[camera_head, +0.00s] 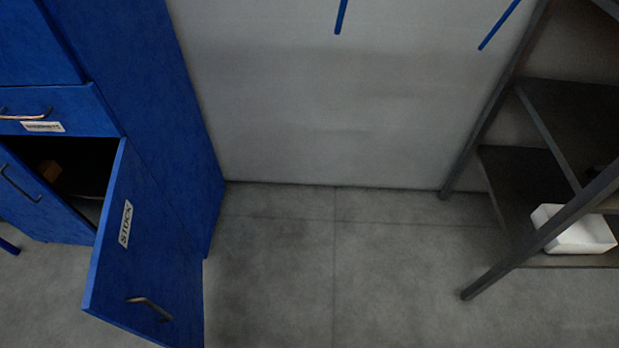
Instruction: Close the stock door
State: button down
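The stock door (160,240) is a blue panel with a white "STOCK" label (126,223) and a metal handle (150,306) near its lower end. It stands swung wide open from the blue cabinet (165,110) at the left of the head view. My gripper does not show in this view.
A drawer (60,112) with a handle and label sits above the opening, and another blue door (40,195) is left of it. A dark metal shelf (530,165) with a white bin (575,232) stands at the right. The grey floor (320,260) between is clear.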

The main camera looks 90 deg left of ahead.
aim_at(144, 279)
jog(key=u, duration=4.5)
jog(key=i, duration=1)
jog(key=k, duration=1)
jog(key=u, duration=2.05)
jog(key=i, duration=1.15)
jog(key=z, duration=1.8)
